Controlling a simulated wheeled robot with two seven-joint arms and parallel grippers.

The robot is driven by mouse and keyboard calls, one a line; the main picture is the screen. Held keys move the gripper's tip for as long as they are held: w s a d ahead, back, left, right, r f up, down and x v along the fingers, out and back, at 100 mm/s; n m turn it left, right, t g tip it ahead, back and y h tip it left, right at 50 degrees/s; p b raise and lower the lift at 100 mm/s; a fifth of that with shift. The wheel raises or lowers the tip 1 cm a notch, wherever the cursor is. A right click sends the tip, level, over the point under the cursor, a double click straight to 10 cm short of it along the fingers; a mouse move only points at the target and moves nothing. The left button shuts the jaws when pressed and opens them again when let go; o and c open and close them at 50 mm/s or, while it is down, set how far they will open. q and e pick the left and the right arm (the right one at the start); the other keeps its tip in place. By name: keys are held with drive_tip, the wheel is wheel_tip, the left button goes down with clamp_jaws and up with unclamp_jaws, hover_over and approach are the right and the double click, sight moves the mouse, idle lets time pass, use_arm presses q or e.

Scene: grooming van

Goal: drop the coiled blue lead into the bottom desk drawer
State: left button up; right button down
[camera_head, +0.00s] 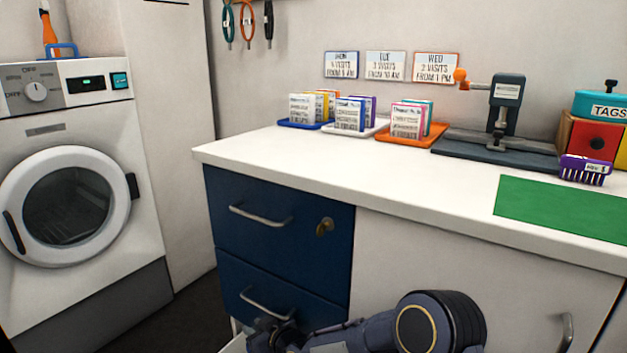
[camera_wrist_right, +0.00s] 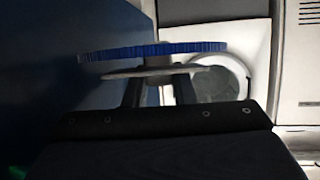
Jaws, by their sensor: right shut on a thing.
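A pale flat bar (camera_wrist_right: 158,72) crosses just below the blue band. In the head view my right gripper (camera_head: 272,336) is low in front of the blue drawer unit, just below the lower visible handle (camera_head: 268,304); the lead is hidden there. A pale edge, apparently of the open bottom drawer (camera_head: 234,344), shows beside the gripper, mostly hidden and cut off. My left gripper is out of view.
The blue upper drawer (camera_head: 280,245) is shut, with a key in its lock. The white desktop (camera_head: 380,180) above carries card trays, a stamp press and a purple brush (camera_head: 585,170). A washer (camera_head: 75,190) stands at left, with dark floor between.

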drive_tip(key=f+b, duration=0.1)
drive_tip(key=w+f+b, duration=0.1)
drive_tip(key=f, duration=0.1)
drive_tip(key=shift+f, duration=0.25)
drive_tip(key=shift+s+f, duration=0.1)
drive_tip(key=shift+f, duration=0.45)
drive_tip(key=c, duration=1.1)
unclamp_jaws()
drive_tip(key=shift+s, duration=0.1)
drive_tip(key=shift+f, duration=0.1)
drive_tip(key=shift+s+d+r, duration=0.3)
drive_tip(key=shift+d, duration=0.1)
drive_tip(key=p+v, duration=0.2)
drive_tip(key=v, duration=0.4)
drive_tip(key=shift+s+d+r+p, duration=0.1)
drive_tip(key=shift+s+d+p, duration=0.15)
drive_tip(key=shift+p, duration=0.1)
